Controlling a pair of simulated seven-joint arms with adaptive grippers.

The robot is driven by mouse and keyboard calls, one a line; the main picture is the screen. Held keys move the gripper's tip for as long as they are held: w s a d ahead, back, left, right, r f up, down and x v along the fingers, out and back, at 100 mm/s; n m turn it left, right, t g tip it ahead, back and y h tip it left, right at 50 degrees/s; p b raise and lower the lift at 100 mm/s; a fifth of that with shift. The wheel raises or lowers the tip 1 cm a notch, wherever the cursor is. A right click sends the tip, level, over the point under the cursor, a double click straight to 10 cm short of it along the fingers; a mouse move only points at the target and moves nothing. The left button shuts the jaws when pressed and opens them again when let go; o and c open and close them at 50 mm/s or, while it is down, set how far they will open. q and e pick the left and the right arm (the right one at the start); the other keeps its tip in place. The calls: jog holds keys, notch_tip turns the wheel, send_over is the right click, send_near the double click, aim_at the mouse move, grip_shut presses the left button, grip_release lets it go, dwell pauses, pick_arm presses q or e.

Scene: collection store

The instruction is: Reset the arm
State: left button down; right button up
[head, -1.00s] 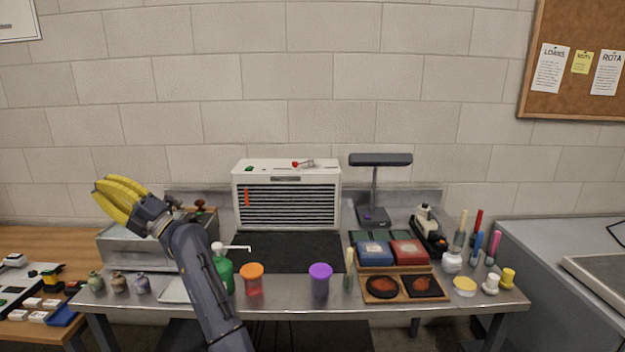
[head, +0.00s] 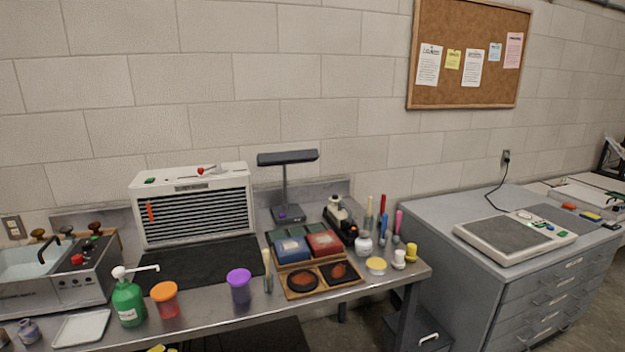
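My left arm is out of the head view, except perhaps for a small yellow sliver (head: 157,348) at the bottom edge. It has the colour of my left gripper's fingers, but too little shows to tell whether they are open or shut. No gripper is over the bench. My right gripper is not in view.
The steel bench (head: 215,312) holds a green pump bottle (head: 128,303), an orange-lidded cup (head: 166,300), a purple-lidded cup (head: 239,287), a white louvred unit (head: 193,205) and a lamp (head: 286,185). A grey drawer cabinet (head: 440,225) with a flat device (head: 512,238) stands right.

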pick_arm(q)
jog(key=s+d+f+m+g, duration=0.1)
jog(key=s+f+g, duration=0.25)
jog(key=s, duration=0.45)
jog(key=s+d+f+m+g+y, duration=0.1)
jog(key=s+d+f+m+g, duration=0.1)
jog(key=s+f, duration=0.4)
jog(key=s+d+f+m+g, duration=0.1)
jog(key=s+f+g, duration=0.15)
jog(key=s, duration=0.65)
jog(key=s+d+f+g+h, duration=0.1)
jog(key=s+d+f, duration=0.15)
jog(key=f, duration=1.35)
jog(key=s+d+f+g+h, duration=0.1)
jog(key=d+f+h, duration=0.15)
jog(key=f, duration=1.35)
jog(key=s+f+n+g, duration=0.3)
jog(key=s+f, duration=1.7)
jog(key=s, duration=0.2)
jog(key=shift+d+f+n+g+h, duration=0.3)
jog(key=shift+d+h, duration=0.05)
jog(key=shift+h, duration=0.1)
